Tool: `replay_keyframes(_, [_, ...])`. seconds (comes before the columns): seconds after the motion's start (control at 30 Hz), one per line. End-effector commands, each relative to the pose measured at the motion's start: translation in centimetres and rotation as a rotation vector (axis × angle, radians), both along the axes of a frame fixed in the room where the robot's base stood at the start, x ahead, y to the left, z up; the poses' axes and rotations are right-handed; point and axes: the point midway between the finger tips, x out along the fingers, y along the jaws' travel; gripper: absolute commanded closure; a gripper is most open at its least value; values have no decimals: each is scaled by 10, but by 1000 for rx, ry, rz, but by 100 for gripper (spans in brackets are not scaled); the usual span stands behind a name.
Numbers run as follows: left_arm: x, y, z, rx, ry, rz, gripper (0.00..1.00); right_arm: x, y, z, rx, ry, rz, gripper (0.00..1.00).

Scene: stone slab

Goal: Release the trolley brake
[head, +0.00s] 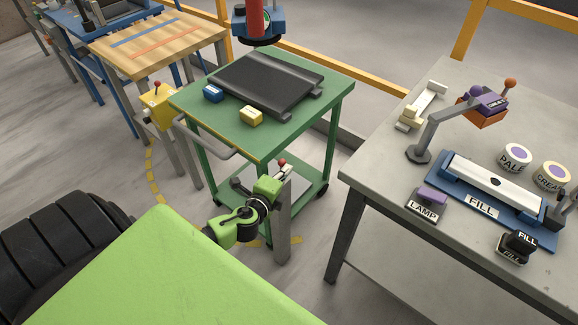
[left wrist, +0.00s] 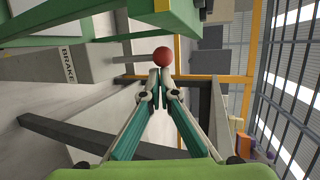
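The trolley is a green table (head: 215,125) with a bar handle on its near side. A grey post (head: 283,230) stands at its near edge, with a red ball knob (head: 282,162) at the top. In the left wrist view a grey box marked BRAKE (left wrist: 68,65) has a thin lever that ends in the red ball (left wrist: 162,56). My left gripper (head: 283,174) is at the knob. In the left wrist view its fingertips (left wrist: 160,72) are together just short of the ball; whether they touch it I cannot tell. My right gripper is not in view.
A grey workbench (head: 375,165) with several devices is close on the right.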

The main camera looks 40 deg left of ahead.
Motion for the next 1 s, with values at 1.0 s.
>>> replay_keyframes(1.0, [-22, 6, -6, 4, 4, 10, 100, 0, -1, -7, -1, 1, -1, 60])
